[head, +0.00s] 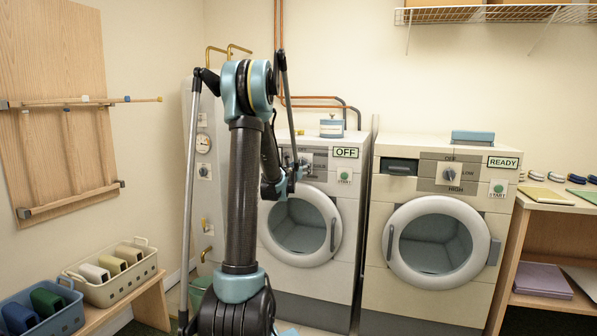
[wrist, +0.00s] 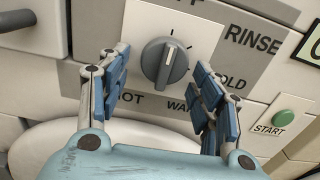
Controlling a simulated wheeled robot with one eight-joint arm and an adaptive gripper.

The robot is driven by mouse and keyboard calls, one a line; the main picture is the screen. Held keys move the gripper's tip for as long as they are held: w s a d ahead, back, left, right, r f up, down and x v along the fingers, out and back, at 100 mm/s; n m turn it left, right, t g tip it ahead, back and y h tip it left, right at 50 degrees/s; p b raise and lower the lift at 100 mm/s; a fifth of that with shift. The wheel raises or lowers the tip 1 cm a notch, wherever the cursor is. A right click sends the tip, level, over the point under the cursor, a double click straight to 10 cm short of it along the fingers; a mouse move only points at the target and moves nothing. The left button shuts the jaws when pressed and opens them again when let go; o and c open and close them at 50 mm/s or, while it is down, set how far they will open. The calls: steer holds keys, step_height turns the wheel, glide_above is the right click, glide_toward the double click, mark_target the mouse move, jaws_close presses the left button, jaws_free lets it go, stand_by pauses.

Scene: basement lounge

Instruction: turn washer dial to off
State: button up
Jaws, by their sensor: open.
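The washer (head: 277,265) is the left white front-loader in the head view. Its dial is mostly hidden there behind my arm. In the wrist view the round grey dial (wrist: 165,63) has a raised grip with a white line, running roughly up and down toward the partly cut-off OFF label. My gripper (wrist: 160,72) is open, one finger on each side of the dial, with gaps visible. In the head view my gripper (head: 290,178) is at the washer's panel.
A green start button (wrist: 283,117) is right of the dial. An OFF sign (head: 345,152) is on the washer. A second machine (head: 425,300) marked READY stands right. A drying rack (head: 65,130) hangs left, above bins (head: 120,290) on a bench.

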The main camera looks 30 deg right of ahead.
steer(key=v, duration=1.2)
steer(key=shift+w, duration=0.15)
